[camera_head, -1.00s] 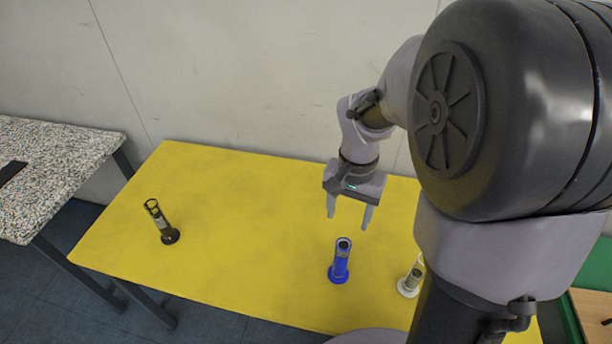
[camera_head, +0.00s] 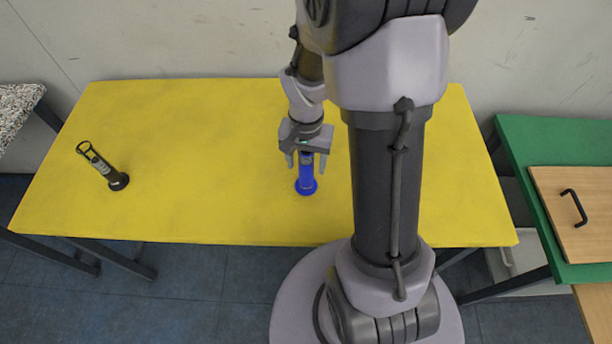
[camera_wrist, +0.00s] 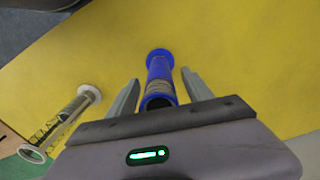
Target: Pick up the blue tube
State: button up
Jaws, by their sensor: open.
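The blue tube (camera_head: 306,180) stands upright on its round base on the yellow table (camera_head: 210,150), near the table's front edge. My gripper (camera_head: 306,162) is over the tube's upper part, with a finger to each side. In the wrist view, the blue tube (camera_wrist: 160,80) lies between the two open fingers of my gripper (camera_wrist: 160,92), with a gap on each side. The gripper holds nothing. In the head view, the gripper partly hides the top of the tube.
A green table (camera_head: 535,155) with a wooden board (camera_head: 560,220) is at the right. The table's left-middle is clear.

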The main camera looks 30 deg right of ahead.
jog(key=shift+r, duration=0.2)
grip_shut()
dwell(1.1)
